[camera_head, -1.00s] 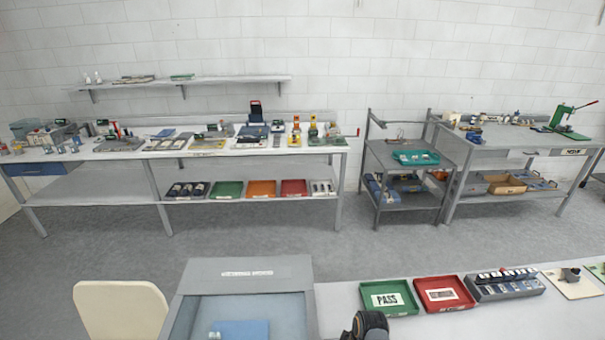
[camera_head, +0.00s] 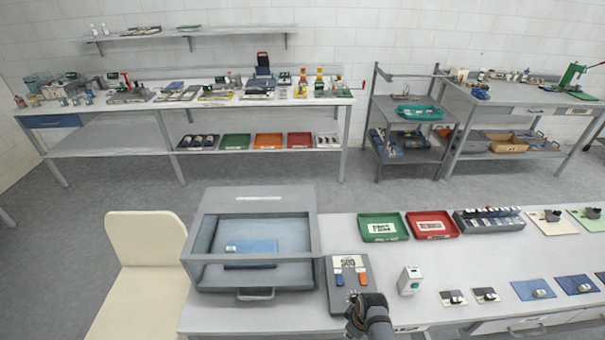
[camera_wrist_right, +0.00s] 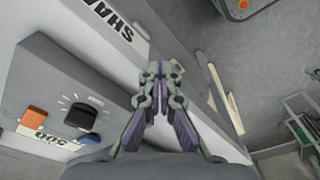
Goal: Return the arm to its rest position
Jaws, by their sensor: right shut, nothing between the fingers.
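My right arm shows at the bottom of the head view, where the dark end with my right gripper (camera_head: 364,304) is beside the front of the grey control box (camera_head: 340,299). In the right wrist view the two fingers of my right gripper (camera_wrist_right: 158,75) are shut together with nothing between them. The control box (camera_wrist_right: 60,75) is left of the fingers there, with a black knob, an orange button and a blue button. I cannot tell whether the gripper touches the box. My left gripper is in neither view.
A grey washer cabinet (camera_head: 197,262) with a blue item (camera_head: 252,246) inside stands left of the control box. A white device (camera_head: 410,280), green tray (camera_head: 383,237) and red tray (camera_head: 433,234) are on the bench. A cream chair (camera_head: 137,245) stands at left. Grey floor lies beyond.

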